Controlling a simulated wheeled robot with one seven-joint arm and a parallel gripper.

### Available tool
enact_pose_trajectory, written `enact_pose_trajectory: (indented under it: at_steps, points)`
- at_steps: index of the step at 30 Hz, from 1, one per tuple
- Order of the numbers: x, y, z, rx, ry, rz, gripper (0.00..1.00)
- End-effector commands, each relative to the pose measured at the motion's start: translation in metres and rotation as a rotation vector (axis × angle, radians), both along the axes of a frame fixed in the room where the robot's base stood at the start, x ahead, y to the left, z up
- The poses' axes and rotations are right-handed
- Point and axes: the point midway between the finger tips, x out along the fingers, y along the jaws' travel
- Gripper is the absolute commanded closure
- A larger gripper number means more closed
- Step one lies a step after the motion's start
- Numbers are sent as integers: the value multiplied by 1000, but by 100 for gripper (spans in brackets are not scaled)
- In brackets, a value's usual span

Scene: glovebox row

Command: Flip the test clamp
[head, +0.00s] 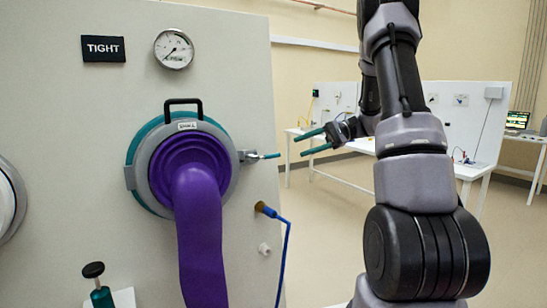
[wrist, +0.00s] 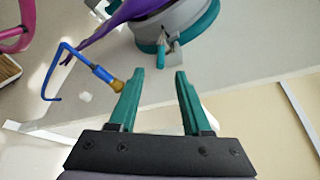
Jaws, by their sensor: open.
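A grey clamp (head: 250,156) with a short teal-tipped lever sits on the right edge of the round glove port ring (head: 133,150). The lever points right, away from the ring, in the head view. In the wrist view the clamp lever (wrist: 161,50) shows just beyond my fingertips. My gripper (head: 298,147) has two teal fingers, open and empty, pointing left toward the lever with a small gap in the picture. The fingers also show apart in the wrist view (wrist: 169,72). I cannot tell the exact depth between them.
A purple glove (head: 200,230) hangs from the port. A blue cable with a brass-coloured plug (head: 265,209) and a white knob (head: 264,249) are below the clamp.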

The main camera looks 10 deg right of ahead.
Motion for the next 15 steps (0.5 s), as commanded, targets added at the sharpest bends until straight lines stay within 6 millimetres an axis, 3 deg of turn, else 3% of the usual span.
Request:
enact_pose_trajectory:
  at_steps: [5,15]
  points:
    - [5,8,-6,22,2,-9,52]
    - [3,69,-21,18,3,-5,52]
